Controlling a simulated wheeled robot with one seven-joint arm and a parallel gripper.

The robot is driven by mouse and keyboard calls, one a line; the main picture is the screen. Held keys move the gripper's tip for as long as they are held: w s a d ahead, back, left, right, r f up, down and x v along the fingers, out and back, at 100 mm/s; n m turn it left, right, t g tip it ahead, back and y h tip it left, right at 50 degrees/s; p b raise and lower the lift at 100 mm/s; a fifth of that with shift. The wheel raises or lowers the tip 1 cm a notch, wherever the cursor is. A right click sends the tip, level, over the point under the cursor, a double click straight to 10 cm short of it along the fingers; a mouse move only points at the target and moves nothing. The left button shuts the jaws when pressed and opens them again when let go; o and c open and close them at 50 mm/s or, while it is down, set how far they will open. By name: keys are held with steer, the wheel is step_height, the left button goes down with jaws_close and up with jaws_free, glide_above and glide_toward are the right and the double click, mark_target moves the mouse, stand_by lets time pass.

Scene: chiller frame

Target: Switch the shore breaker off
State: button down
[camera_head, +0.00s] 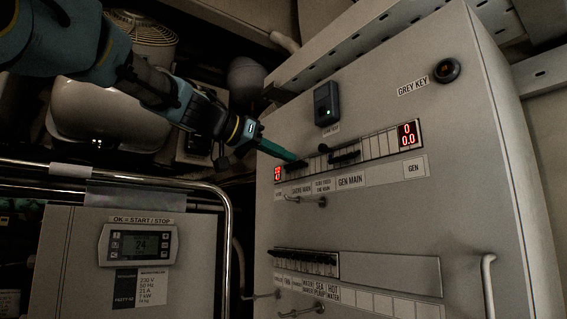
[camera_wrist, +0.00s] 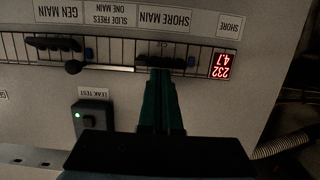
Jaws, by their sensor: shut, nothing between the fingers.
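The shore main breaker (camera_wrist: 160,61) is a black toggle block above the SHORE MAIN label (camera_head: 301,189) on the grey cabinet's upper breaker row. The wrist view is upside down. My gripper (camera_head: 299,160) has green fingers, shut and empty, with the tips at the shore breaker; they also show in the wrist view (camera_wrist: 162,74). They overlap its lower edge there, and I cannot tell whether they touch. The fingers hide part of the breaker, so its lever position is unclear. The red shore display (camera_wrist: 222,66) reads 232 and 4.7.
The gen main breaker (camera_head: 345,154) is to the right, with a slide plate (camera_wrist: 108,68) between the mains. The gen display (camera_head: 407,134) reads 0 and 0.0. A leak test box (camera_head: 326,104) sits above. A handle (camera_head: 306,201) and a lower breaker row (camera_head: 305,262) are below.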

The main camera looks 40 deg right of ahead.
steer(key=shift+a+f+h+b, duration=0.2)
steer(key=shift+f+h+b, duration=0.7)
steer(key=shift+b, duration=3.9)
steer(key=shift+r, duration=0.4)
steer(key=shift+f, duration=0.1)
